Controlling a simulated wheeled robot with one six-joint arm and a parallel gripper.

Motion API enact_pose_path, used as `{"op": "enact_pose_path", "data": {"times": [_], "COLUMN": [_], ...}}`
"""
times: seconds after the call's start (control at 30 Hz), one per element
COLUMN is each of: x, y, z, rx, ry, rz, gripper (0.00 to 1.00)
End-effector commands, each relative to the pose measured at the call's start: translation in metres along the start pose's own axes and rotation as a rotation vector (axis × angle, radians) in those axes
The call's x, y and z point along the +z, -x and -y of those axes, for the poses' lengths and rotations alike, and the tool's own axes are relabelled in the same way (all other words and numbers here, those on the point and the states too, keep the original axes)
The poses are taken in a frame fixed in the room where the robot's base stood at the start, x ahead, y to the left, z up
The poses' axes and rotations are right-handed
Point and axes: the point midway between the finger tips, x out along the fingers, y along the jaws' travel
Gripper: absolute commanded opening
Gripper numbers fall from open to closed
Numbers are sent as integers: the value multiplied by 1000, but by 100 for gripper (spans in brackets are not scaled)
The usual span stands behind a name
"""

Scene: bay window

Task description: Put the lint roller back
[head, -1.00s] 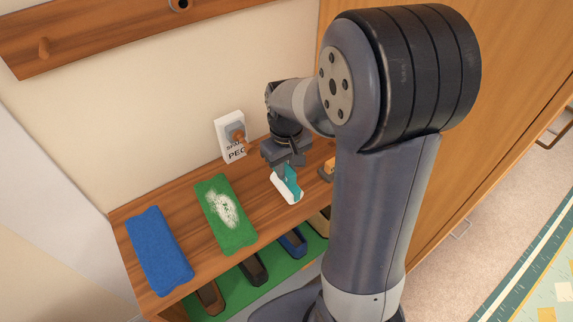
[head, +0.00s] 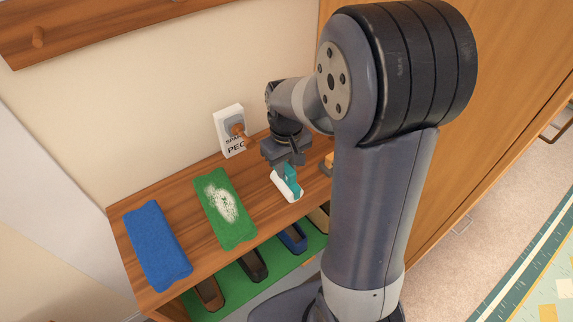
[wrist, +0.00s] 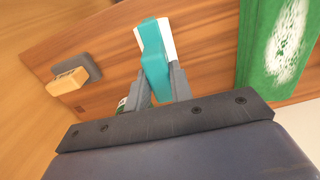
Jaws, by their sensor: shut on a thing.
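The lint roller (head: 287,184) has a white roll and a teal handle. It is at the bench top, right of the green cloth, and I cannot tell whether it touches the wood. My gripper (head: 288,167) is above it, shut on the teal part. In the wrist view the lint roller (wrist: 156,62) stands out from between the fingers of my gripper (wrist: 160,88). The gripper hides part of the handle.
The wooden bench (head: 179,208) holds a green cloth (head: 225,211) with a white patch and a blue cloth (head: 157,246). A brush with a wooden block (wrist: 68,80) lies to the other side. A white box (head: 229,130) stands against the wall. Shoes (head: 252,266) sit below.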

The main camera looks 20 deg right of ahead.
Motion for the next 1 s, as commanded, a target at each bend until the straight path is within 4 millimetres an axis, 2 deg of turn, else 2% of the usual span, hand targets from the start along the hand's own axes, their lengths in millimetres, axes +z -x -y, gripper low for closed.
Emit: {"op": "enact_pose_path", "data": {"times": [0.47,0.5,0.77,1.0], "x": [0,0,0,0], "y": [-5,-5,-5,-4], "z": [0,0,0,0], "rx": [0,0,0,0], "ry": [0,0,0,0], "rz": [0,0,0,0], "gripper": [0,25,46,47]}}
